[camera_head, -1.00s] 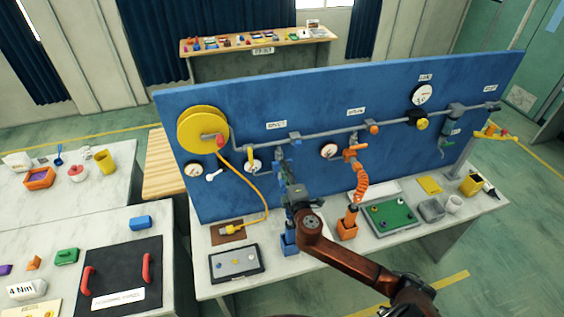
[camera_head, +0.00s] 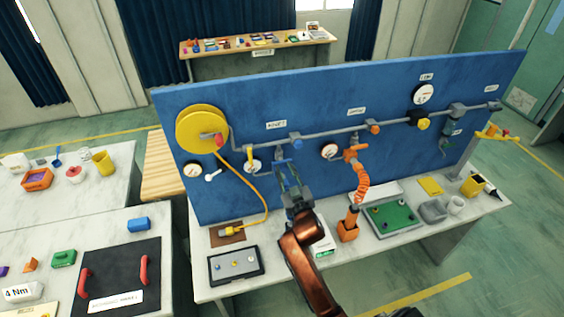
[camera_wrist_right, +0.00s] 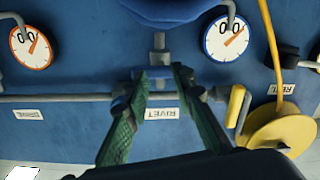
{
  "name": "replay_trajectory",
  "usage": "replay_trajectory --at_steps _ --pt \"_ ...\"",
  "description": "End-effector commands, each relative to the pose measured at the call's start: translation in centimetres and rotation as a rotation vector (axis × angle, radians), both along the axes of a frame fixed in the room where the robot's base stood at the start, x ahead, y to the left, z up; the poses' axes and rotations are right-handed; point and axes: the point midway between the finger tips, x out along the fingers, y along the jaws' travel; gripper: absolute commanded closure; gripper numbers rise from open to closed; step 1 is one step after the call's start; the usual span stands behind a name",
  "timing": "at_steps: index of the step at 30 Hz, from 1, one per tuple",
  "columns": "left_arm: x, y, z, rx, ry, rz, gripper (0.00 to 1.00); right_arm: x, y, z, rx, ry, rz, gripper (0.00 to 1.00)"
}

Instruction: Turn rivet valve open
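The RIVET label (camera_head: 277,125) is on the blue panel, with a blue valve part (camera_head: 295,139) on the pipe to its right. My right gripper (camera_head: 287,165) is up at the panel below this label. In the right wrist view, where the panel appears upside down, its two green fingers (camera_wrist_right: 162,76) stand apart. A grey and blue fitting (camera_wrist_right: 158,60) shows at their tips and between them; contact cannot be told. The label (camera_wrist_right: 160,113) also shows between the fingers. A blue valve part (camera_wrist_right: 120,98) lies beside the left finger, partly hidden. My left gripper is not in view.
A yellow handle (camera_wrist_right: 237,104) is close to the right finger in the wrist view. A yellow reel (camera_head: 202,130) with a hose hangs at the left. An orange valve and coiled hose (camera_head: 361,180) are to the right. A dark tray (camera_head: 236,278) lies on the bench.

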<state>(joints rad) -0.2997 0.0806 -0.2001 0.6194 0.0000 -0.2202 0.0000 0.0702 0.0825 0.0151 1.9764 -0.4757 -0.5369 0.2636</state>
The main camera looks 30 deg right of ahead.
Motion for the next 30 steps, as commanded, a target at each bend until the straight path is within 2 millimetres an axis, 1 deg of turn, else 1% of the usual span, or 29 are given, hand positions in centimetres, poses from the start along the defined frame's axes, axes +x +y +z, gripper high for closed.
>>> replay_trajectory --at_steps 1,3,4,12,17,27,30 --pt "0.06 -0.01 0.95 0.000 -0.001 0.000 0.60 -0.01 0.09 0.44 0.105 -0.025 -0.001 0.77" --pt "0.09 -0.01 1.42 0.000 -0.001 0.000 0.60 -0.02 0.02 0.42 0.198 -0.047 -0.001 0.77" --pt "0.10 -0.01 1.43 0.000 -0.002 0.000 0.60 0.00 0.03 0.37 0.216 -0.052 -0.001 0.77" --pt "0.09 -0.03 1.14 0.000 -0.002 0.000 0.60 0.06 0.00 0.06 0.214 -0.051 0.001 0.77" --pt "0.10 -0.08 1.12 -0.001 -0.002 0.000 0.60 0.56 -0.10 0.04 0.213 -0.051 0.001 0.77" --pt "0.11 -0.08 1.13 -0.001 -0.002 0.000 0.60 0.52 -0.10 0.07 0.211 -0.051 0.001 0.99" --pt "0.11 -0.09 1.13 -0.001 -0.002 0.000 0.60 0.51 -0.09 0.08 0.211 -0.051 0.001 1.00"
